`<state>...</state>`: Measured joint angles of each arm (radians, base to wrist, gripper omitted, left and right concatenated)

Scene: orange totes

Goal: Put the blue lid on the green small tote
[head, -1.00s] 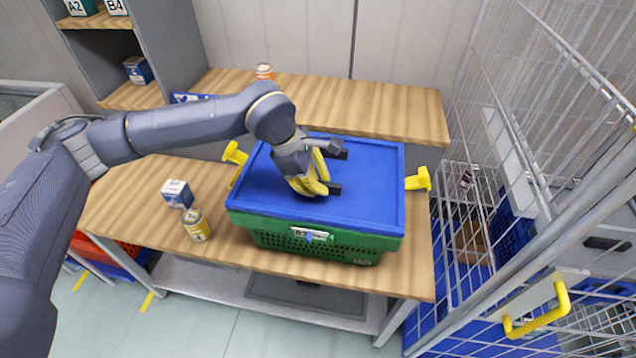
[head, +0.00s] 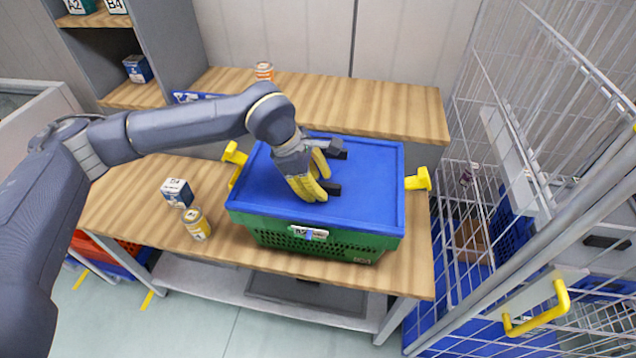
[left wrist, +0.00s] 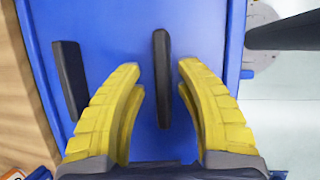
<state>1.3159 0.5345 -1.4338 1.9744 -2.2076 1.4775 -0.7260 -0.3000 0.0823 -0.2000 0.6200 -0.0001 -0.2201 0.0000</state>
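The blue lid (head: 370,185) lies flat over the top of the green small tote (head: 325,243), which stands on the front wooden table. The lid looks level and covers the tote's opening. I cannot tell whether the fingertips touch the lid. My right gripper is not in view.
Yellow handles (head: 418,180) stick out at both sides of the tote. A small box (head: 177,192) and a can (head: 196,223) stand left of it. A wire cage (head: 530,150) is close on the right. Another can (head: 264,71) stands on the back table.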

